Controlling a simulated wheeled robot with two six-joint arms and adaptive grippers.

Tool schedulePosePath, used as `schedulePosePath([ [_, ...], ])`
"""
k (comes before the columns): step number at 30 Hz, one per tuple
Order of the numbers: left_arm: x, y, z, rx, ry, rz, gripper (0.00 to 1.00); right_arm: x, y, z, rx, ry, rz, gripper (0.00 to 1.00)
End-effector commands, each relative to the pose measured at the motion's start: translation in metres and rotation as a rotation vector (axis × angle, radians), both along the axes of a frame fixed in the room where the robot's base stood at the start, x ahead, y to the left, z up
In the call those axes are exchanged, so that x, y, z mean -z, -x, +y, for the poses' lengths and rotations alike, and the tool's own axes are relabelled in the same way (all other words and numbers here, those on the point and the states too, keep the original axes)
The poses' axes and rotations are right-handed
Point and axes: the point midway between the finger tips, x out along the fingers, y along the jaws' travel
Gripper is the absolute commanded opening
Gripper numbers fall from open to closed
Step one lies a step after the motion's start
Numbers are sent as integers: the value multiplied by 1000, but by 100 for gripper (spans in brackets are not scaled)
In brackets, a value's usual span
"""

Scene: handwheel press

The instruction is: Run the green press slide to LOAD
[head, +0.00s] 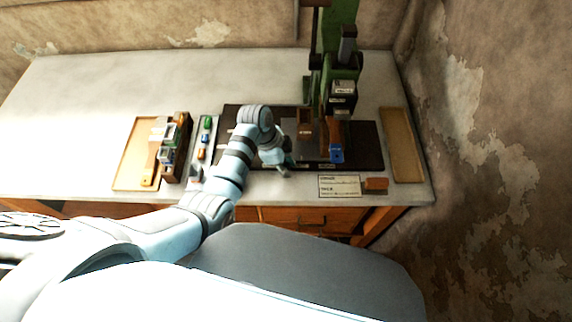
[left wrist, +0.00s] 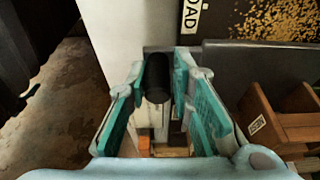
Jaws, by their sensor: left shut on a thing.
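The green press (head: 335,38) stands at the back right of the table, on a dark base plate (head: 365,155). White labels (head: 343,87) on its front are too small to read. My left gripper (head: 284,166) is at the front left part of the base plate, in front of the press. In the left wrist view its teal-padded fingers (left wrist: 160,80) are shut on a black cylindrical handle (left wrist: 157,76). What the handle joins to is hidden. My right gripper is not in view.
A blue and orange piece (head: 336,150) stands on the base plate. A printed card (head: 339,186) and a small brown block (head: 376,184) lie at the front edge. A tan tray (head: 128,160) is at left, another board (head: 402,145) at right. The back left table is clear.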

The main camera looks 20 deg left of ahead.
Motion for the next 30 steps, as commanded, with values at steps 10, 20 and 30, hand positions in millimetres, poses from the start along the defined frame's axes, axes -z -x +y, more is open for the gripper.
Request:
schedulePosePath([
  [10, 4, 6, 4, 0, -2, 16, 2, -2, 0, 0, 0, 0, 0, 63],
  [20, 2, 21, 59, -2, -5, 20, 2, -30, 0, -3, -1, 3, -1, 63],
  [30, 5, 29, 92, 0, -1, 17, 2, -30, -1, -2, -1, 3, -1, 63],
])
